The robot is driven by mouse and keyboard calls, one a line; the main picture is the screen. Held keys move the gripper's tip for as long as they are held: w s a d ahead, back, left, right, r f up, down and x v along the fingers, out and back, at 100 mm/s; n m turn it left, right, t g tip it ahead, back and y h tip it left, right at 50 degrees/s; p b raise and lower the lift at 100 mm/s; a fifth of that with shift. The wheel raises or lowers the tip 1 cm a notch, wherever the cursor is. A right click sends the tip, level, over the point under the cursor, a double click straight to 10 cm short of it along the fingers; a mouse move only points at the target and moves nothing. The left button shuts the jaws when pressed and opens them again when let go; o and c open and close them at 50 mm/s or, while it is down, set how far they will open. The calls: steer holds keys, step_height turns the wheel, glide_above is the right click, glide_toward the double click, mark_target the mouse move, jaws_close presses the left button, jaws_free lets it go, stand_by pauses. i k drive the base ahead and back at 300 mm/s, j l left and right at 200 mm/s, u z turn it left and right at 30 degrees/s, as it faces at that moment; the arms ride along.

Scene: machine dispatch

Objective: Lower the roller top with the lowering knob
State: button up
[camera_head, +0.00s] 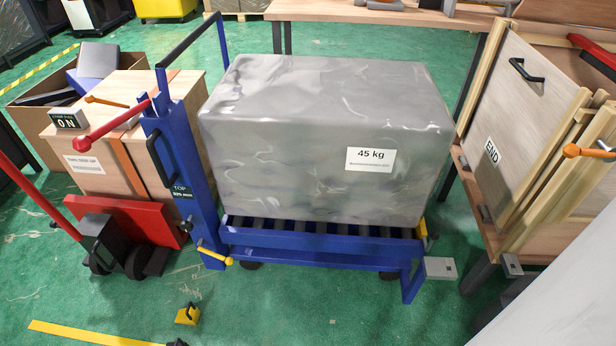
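The roller top (320,240) is a blue frame with dark rollers on a blue lift cart. A grey wrapped box (300,130) marked 45 kg sits on it and hides most of the rollers. The cart's blue column (190,170) stands at its left, with a dark label (182,191) reading TOP and a height in mm. A red-knobbed lever (110,124) sticks out left near the column's top. A yellow handle (215,254) sits low at the column's foot. I cannot tell which of these is the lowering knob. My gripper is not in view.
A red pallet truck (118,232) and a strapped wooden crate (90,175) stand close at left. A wooden crate marked END (515,130) stands at right on a table. A yellow block (187,314) lies on the green floor. The floor in front of the cart is mostly clear.

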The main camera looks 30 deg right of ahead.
mark_target(187, 226)
steer(key=i+u, duration=0.2)
steer(key=u, duration=0.15)
steer(key=i+l+u, duration=0.1)
steer(key=i+u, duration=0.25)
steer(key=i+l+u, duration=0.1)
steer(key=u, duration=0.25)
